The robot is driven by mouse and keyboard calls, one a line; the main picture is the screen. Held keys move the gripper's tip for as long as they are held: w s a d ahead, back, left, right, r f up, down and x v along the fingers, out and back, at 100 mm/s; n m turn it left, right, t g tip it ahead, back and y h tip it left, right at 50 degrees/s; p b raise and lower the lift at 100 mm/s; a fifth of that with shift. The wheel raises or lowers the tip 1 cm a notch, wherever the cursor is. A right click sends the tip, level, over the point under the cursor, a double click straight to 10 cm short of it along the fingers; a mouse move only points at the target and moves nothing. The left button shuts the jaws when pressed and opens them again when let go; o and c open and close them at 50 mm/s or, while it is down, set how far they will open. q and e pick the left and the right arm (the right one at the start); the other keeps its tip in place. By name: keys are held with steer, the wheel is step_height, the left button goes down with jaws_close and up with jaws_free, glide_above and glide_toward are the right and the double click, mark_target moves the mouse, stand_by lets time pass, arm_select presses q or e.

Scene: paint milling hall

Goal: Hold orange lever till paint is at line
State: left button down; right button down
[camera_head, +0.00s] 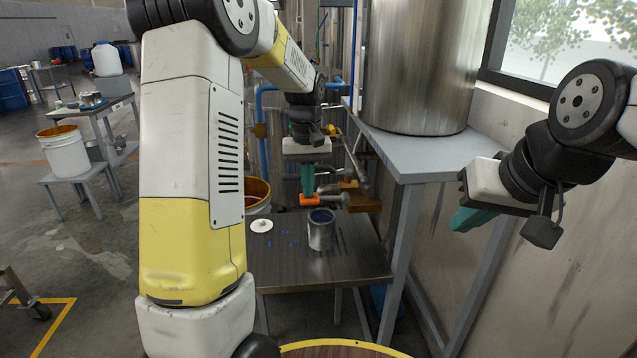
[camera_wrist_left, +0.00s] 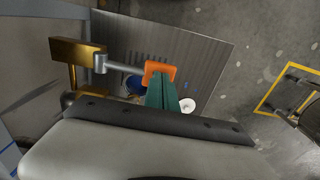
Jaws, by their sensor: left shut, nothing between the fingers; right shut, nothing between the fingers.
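The orange lever (camera_head: 310,200) sticks out from a brass valve (camera_head: 358,194) above a metal table. In the left wrist view the orange end (camera_wrist_left: 158,69) sits on a grey rod. My left gripper (camera_head: 307,183) is shut and empty, its teal fingertips right at the top of the orange end; I cannot tell how firmly they touch. An open metal can (camera_head: 321,232) stands upright on the table below the lever. Blue paint (camera_wrist_left: 135,84) shows inside it, partly hidden by the fingers; no fill line is discernible. My right gripper (camera_head: 474,218) is shut and empty, off to the right.
The metal table (camera_head: 350,262) also bears a white disc (camera_head: 261,226) and blue spots. A large steel tank (camera_head: 422,70) stands on a grey stand (camera_head: 418,160) at the right. Open floor lies to the left.

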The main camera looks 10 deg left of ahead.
mark_target(303, 198)
arm_select(q)
steer(key=shift+s+a+f+t+h, duration=0.15)
steer(key=shift+a+f+h, duration=0.1)
steer(key=shift+f+h, duration=0.3)
steer(key=shift+a+f+t+h, duration=0.15)
steer(key=shift+a+f+h, duration=0.05)
steer(key=shift+f+h, duration=0.3)
steer(key=shift+a+x, duration=0.2)
steer(key=shift+x, duration=0.85)
steer(key=shift+s+f, duration=0.15)
steer(key=shift+f, duration=0.15)
stand_by(0.9)
steer(key=a+v, duration=0.2)
steer(key=v, duration=1.2)
steer(key=shift+s+a, duration=0.25)
